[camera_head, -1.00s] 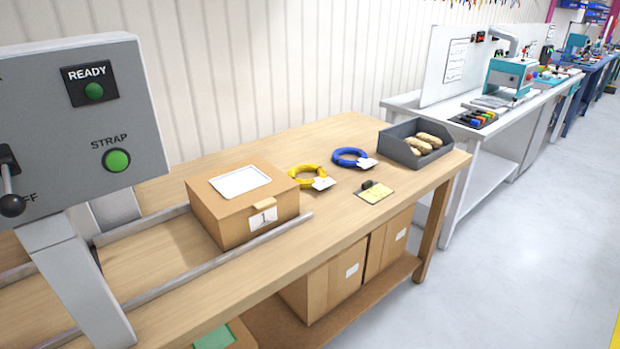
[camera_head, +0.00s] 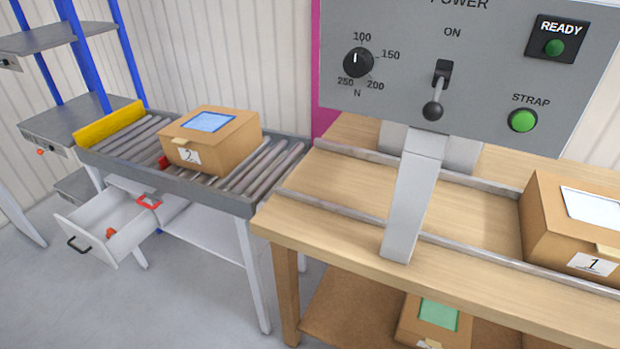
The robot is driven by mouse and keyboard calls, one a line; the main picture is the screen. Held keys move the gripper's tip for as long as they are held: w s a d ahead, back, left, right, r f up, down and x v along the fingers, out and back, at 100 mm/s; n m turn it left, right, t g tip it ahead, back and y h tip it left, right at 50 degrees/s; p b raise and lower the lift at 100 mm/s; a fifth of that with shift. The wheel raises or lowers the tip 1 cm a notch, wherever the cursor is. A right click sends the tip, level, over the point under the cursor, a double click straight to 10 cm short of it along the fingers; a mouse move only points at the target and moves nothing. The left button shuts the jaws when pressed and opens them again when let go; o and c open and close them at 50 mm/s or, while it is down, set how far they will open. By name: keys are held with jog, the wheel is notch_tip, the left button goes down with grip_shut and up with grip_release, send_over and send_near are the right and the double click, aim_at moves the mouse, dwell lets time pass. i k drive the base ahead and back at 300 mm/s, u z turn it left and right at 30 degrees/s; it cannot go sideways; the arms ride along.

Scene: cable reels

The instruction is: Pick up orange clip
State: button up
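A small orange object (camera_head: 110,232) lies inside an open white drawer (camera_head: 90,250) at the lower left; it may be the orange clip, but it is too small to make out its shape. Another small orange-red spot (camera_head: 40,152) shows at the grey unit's left edge. A red piece (camera_head: 148,202) sits at the drawer's back right rim. My gripper is not in view.
A roller conveyor (camera_head: 270,168) carries a cardboard box marked 2 (camera_head: 225,143). A wooden bench (camera_head: 320,240) holds a box marked 1 (camera_head: 570,215) and a grey control panel (camera_head: 470,75). Bare floor (camera_head: 190,310) shows in front of the drawer.

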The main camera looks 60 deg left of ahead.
aim_at(110, 231)
jog(key=z, duration=0.25)
jog(key=k, duration=0.55)
jog(key=u, duration=2.05)
jog(key=k, duration=0.25)
jog(key=u, duration=2.3)
